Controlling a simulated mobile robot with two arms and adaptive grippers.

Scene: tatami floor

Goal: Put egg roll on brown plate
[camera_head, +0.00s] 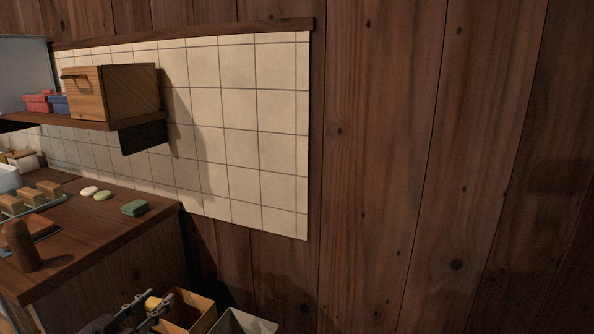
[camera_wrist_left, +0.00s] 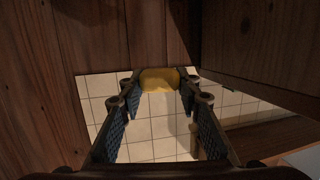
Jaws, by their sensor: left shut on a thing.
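The egg roll is a small yellow piece (camera_head: 153,302) low in the head view. It also shows in the left wrist view (camera_wrist_left: 160,80), between the fingertips. My left gripper (camera_head: 150,308) is shut on it and holds it right of the counter, in front of a wooden box. The gripper's two blue-padded fingers (camera_wrist_left: 160,92) flank the egg roll in the wrist view. I cannot make out a brown plate for certain. My right gripper is not in view.
An open wooden box (camera_head: 203,308) and a pale open box (camera_head: 245,322) stand low, right of the wooden counter (camera_head: 135,226). The counter holds a brown shaker (camera_head: 20,246), a green sponge (camera_head: 134,208) and several wooden blocks. A shelf (camera_head: 135,121) with a wooden cabinet hangs above.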

